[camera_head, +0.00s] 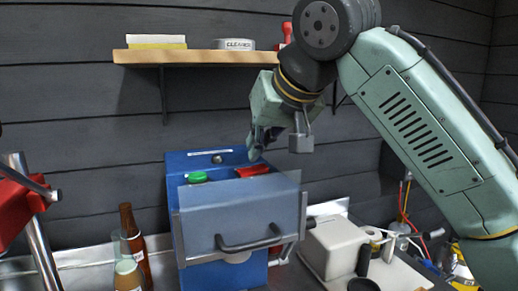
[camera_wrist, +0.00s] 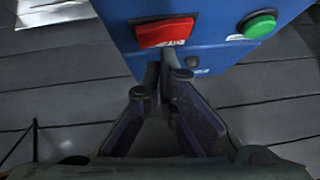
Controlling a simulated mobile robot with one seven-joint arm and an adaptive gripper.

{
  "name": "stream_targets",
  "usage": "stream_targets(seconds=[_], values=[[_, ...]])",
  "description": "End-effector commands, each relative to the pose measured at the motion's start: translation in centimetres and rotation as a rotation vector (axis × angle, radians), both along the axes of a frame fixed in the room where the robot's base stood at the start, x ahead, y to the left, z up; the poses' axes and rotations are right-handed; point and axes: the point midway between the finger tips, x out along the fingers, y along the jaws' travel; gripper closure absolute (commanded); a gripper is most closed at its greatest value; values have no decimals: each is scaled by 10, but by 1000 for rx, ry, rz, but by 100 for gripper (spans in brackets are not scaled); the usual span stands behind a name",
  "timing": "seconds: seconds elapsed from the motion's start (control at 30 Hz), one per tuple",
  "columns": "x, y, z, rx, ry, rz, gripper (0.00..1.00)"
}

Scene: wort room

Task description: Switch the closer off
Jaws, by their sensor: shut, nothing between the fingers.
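The closer looks to be the blue machine (camera_head: 180,240) on the counter, with a translucent front guard (camera_head: 240,212) and a dark bar handle. On its top are a green button (camera_head: 197,177) and a red switch (camera_head: 252,171). In the wrist view the red switch (camera_wrist: 165,32) is a wide raised rocker, with the green button (camera_wrist: 260,25) to its right. My gripper (camera_head: 256,148) is shut and empty, just above the red switch in the head view. In the wrist view my fingertips (camera_wrist: 168,72) are at the machine's edge beside the red switch; I cannot tell whether they touch it.
A cream device (camera_head: 335,245) with a dark handle stands to the right. A wooden shelf (camera_head: 195,57) with a tape roll (camera_head: 234,44) is on the wall behind. A red-handled metal tool (camera_head: 30,195) is at far left.

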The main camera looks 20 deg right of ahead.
Motion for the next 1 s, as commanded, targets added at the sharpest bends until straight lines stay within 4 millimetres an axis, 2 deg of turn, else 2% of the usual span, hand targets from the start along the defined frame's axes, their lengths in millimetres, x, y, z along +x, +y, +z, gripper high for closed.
stream_targets(seconds=[0.13,0.5,0.7,1.0], values=[[7,5,31,2,-4,5,100],[-50,8,85,1,-3,2,100],[-63,8,98,0,-3,1,100],[-65,8,100,1,-2,0,100]])
